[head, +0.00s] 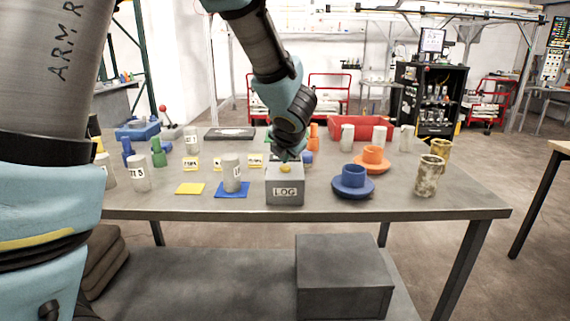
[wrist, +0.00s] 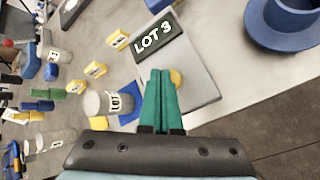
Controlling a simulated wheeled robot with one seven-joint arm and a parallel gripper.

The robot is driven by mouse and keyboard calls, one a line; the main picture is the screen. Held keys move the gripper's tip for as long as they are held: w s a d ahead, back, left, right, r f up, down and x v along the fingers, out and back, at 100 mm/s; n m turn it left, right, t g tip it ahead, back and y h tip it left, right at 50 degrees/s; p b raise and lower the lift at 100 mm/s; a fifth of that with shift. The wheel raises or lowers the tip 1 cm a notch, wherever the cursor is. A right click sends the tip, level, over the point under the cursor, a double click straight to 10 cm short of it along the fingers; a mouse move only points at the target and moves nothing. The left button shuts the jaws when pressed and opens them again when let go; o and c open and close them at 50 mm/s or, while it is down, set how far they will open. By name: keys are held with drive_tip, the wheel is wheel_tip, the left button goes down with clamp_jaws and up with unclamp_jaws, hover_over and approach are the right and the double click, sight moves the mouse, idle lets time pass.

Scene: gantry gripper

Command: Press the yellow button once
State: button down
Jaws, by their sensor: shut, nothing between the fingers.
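A blue cup on a saucer (head: 352,188) stands right of the box. A labelled can (head: 231,172) on a blue mat (head: 221,190) and a yellow mat (head: 189,188) are to its left. An orange cup (head: 372,156), several cans and a red tray (head: 357,127) are further back.

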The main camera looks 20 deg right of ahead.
sight(284, 168)
drive_tip(key=shift+r, duration=0.4)
drive_tip(key=shift+r, duration=0.1)
wheel_tip(284, 168, up, 5)
drive_tip(key=p, duration=0.5)
idle(0.7)
drive_tip(key=w+a+f+m+g, duration=0.2)
drive_tip(key=a+m, duration=1)
drive_tip(key=a, duration=0.2)
drive_tip(key=s+a+f+m+g+y, duration=0.1)
drive_tip(key=s+a+f+m+g, duration=0.1)
drive_tip(key=s+a+m, duration=0.4)
drive_tip(key=s+a+f+m+g+y, duration=0.1)
drive_tip(key=s+a+f+m+g, duration=0.2)
drive_tip(key=a, duration=1.3)
drive_tip(key=s+m, duration=0.3)
drive_tip(key=shift+y, duration=0.4)
